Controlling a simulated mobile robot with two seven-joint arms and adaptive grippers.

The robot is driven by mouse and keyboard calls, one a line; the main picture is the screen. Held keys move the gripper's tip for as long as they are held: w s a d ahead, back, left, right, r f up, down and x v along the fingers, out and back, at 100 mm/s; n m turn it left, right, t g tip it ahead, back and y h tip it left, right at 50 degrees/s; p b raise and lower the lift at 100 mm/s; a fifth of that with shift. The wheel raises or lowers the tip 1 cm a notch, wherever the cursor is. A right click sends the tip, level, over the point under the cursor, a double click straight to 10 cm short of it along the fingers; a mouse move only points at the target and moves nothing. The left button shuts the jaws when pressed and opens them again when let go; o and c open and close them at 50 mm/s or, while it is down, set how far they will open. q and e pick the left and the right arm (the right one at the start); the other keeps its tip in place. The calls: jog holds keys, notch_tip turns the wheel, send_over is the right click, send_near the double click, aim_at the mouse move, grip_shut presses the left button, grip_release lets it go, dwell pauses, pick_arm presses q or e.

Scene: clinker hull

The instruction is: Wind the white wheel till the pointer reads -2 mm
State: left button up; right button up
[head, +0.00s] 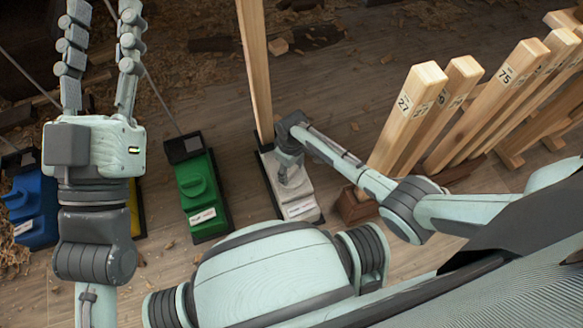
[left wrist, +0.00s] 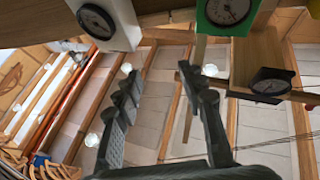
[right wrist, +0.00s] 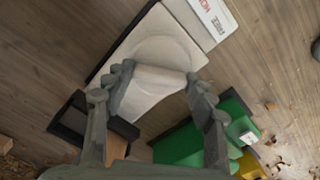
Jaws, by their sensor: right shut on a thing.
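The white wheel (right wrist: 160,85) sits on the white base unit (head: 300,203) on the floor, at the foot of a wooden post. My right gripper (head: 290,165) reaches down and is shut on the wheel; in the right wrist view its fingers (right wrist: 160,78) lie on either side of a raised white part. In the left wrist view a white box with a round dial (left wrist: 97,20) is at the upper left; its pointer is too small to read. My left gripper (head: 103,12) is raised and open, its fingers (left wrist: 157,74) apart and empty below the dials.
A green unit (head: 197,190) stands left of the white one, with blue (head: 35,210) and yellow units further left. Numbered wooden beams (head: 408,105) lean at the right. A green dial box (left wrist: 228,12) and a black gauge (left wrist: 270,83) hang overhead. Wood chips litter the floor.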

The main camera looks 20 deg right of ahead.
jog(key=shift+r+m+p, duration=0.2)
jog(key=shift+m+p, duration=0.35)
jog(key=shift+m, duration=0.25)
jog(key=m+p, duration=0.1)
jog(key=m, duration=0.1)
jog(key=shift+m, duration=0.4)
jog(key=m+p, duration=0.1)
jog(key=m, duration=0.1)
jog(key=shift+f+m+p, duration=0.1)
jog(key=shift+m+p, duration=0.2)
jog(key=m+p, duration=0.1)
jog(key=m, duration=0.3)
pick_arm(q)
jog(key=s+a+f+g+y, duration=0.1)
jog(key=a+f+g+y, duration=0.2)
jog(key=f, duration=0.8)
jog(key=a+f+g+y, duration=0.4)
jog(key=a+f+g, duration=0.3)
jog(key=f+g, duration=0.2)
jog(key=shift+s+a+f+n+g, duration=0.3)
jog(key=shift+s+a+f, duration=0.1)
jog(key=shift+f, duration=0.55)
pick_arm(e)
jog(key=shift+f+m, duration=0.1)
jog(key=shift+m, duration=0.8)
jog(key=shift+w, duration=0.1)
jog(key=o, duration=1.2)
jog(key=shift+c, duration=0.2)
